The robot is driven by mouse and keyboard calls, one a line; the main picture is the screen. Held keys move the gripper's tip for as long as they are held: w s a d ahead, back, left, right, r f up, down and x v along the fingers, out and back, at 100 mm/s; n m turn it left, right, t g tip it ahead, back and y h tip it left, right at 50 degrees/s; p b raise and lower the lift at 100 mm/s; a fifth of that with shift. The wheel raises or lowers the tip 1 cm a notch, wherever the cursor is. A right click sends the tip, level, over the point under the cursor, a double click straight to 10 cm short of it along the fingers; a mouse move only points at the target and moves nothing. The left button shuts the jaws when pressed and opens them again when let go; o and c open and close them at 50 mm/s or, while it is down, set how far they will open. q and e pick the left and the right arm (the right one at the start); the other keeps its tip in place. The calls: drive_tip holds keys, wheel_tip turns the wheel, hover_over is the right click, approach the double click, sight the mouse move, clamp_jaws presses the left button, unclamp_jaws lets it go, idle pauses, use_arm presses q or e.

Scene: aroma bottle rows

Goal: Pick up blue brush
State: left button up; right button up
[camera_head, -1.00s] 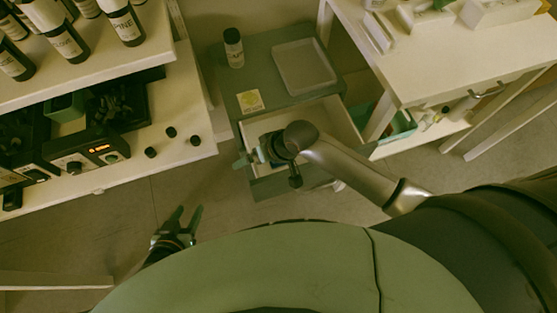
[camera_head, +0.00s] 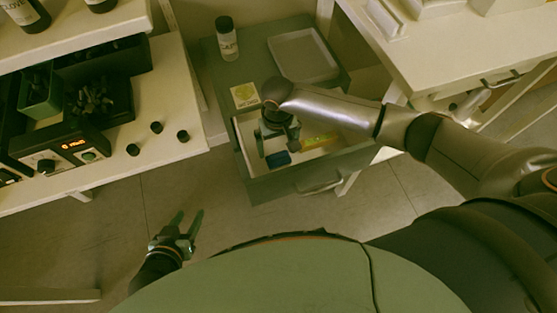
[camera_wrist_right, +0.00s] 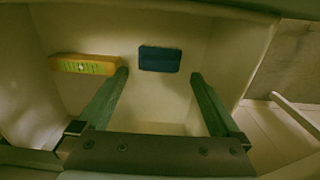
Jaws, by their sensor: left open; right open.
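A small dark blue block-like object (camera_head: 279,159), which looks like the blue brush, lies in the open drawer (camera_head: 285,187) of the grey-green cabinet. In the right wrist view the blue brush (camera_wrist_right: 160,59) lies flat on the drawer floor, just beyond and between the fingertips. My right gripper (camera_head: 277,148) reaches down over the drawer, and it also shows in the right wrist view (camera_wrist_right: 159,76) with open, empty fingers. I cannot tell its height above the brush. My left gripper (camera_head: 189,217) is open and empty above the floor at lower left.
A yellow spirit level (camera_wrist_right: 87,66) lies left of the brush in the wrist view, close to the left finger. The drawer walls surround both. A bottle (camera_head: 227,40) and a tray (camera_head: 303,56) stand on the cabinet top. A shelf and a desk flank it.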

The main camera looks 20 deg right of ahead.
sight(278, 155)
drive_tip(key=shift+f, duration=0.8)
wheel_tip(278, 155, down, 4)
drive_tip(key=shift+d+f+b, duration=0.1)
drive_tip(key=shift+f+b, duration=0.15)
drive_tip(key=shift+b, duration=0.9)
drive_tip(key=shift+f, duration=0.2)
drive_tip(key=shift+c, duration=0.2)
drive_tip(key=c, duration=1.1)
drive_tip(key=shift+r, duration=0.1)
wheel_tip(278, 155, up, 9)
drive_tip(key=p, duration=0.3)
drive_tip(key=shift+r, duration=0.1)
drive_tip(key=shift+r+p, duration=0.3)
drive_tip(key=shift+r, duration=0.05)
